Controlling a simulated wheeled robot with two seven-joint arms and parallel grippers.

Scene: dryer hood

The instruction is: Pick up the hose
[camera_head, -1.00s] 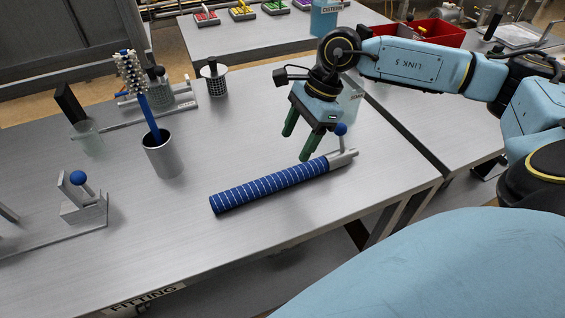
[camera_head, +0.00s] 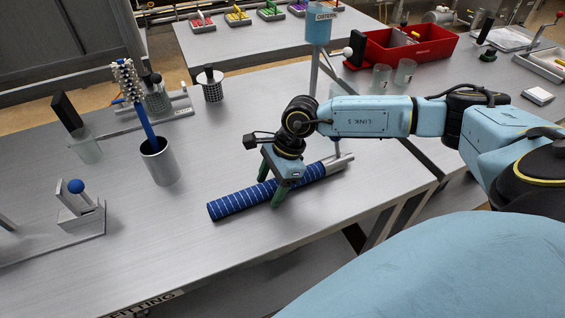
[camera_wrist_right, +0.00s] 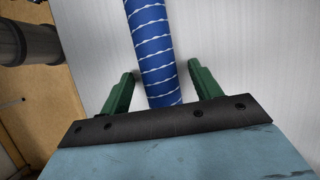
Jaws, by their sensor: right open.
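The hose (camera_head: 232,204) is a blue tube with white bands, lying on the grey table with a grey fitting (camera_head: 338,163) at its right end. My right gripper (camera_head: 271,188) is over the middle of the hose with its green fingers pointing down. In the right wrist view the hose (camera_wrist_right: 151,48) runs between the two open fingers (camera_wrist_right: 158,88), with a gap on each side. I cannot tell how far the fingertips are from the tabletop. The left gripper is not in view.
A grey cup (camera_head: 159,163) with a blue-handled brush stands left of the hose. A lever fixture (camera_head: 82,213) is at the far left. A red bin (camera_head: 420,50) and clear cups (camera_head: 404,72) are on the right table. The table in front of the hose is clear.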

